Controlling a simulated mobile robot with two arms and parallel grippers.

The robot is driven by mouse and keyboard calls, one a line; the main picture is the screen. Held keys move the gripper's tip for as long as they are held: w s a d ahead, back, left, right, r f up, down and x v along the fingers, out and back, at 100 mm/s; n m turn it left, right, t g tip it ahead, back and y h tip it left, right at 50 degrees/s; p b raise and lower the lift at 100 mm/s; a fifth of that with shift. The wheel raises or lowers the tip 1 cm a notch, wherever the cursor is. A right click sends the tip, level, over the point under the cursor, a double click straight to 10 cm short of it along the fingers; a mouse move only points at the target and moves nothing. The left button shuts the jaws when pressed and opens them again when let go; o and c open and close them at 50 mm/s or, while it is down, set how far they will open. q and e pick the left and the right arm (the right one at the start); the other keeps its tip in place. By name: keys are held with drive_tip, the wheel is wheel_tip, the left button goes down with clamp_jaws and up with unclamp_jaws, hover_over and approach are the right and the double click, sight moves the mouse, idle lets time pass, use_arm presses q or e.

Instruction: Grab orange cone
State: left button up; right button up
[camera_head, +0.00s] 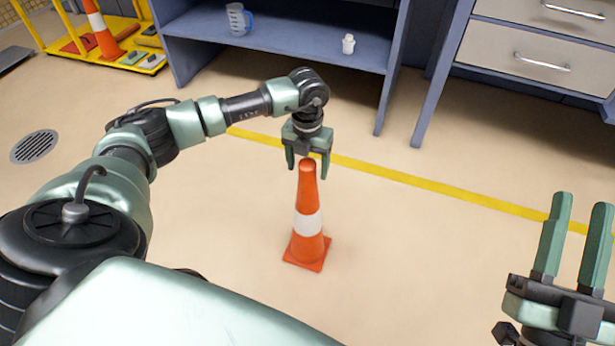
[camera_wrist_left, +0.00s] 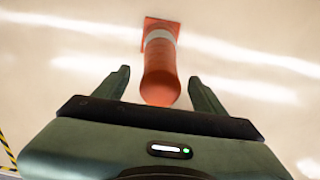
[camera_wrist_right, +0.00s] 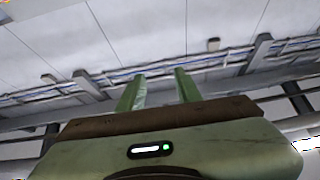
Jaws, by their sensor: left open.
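An orange cone (camera_head: 308,190) with a white band stands upright on the floor in the middle of the head view. My left gripper (camera_head: 307,172) is open and points down at the cone's top. In the left wrist view the cone (camera_wrist_left: 160,75) shows between the two fingers of my left gripper (camera_wrist_left: 161,85), its top close to the palm; I cannot tell whether the fingers touch it. My right gripper (camera_head: 580,215) is at the right of the head view, fingers pointing up, apart and empty. In the right wrist view its fingers (camera_wrist_right: 160,85) point toward the ceiling.
A second orange cone (camera_head: 104,37) stands on a yellow rack (camera_head: 150,65) at the back left. A blue shelf (camera_head: 290,45) holds a measuring jug (camera_head: 236,19) and a white bottle (camera_head: 348,44). Drawers (camera_head: 530,45) are at the right. Floor around the near cone is clear.

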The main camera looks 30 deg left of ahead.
use_arm(q)
wheel_tip(320, 180, down, 3)
drive_tip(key=shift+b, duration=0.4)
clamp_jaws()
use_arm(e)
drive_tip(key=s+r+t, duration=0.1)
drive_tip(key=r, duration=0.1)
drive_tip(key=s+r+t+y, duration=0.1)
drive_tip(key=s+t, duration=0.1)
drive_tip(key=shift+s+d+r, duration=0.2)
drive_tip(key=shift+s+r, duration=0.1)
drive_tip(key=shift+r, duration=0.1)
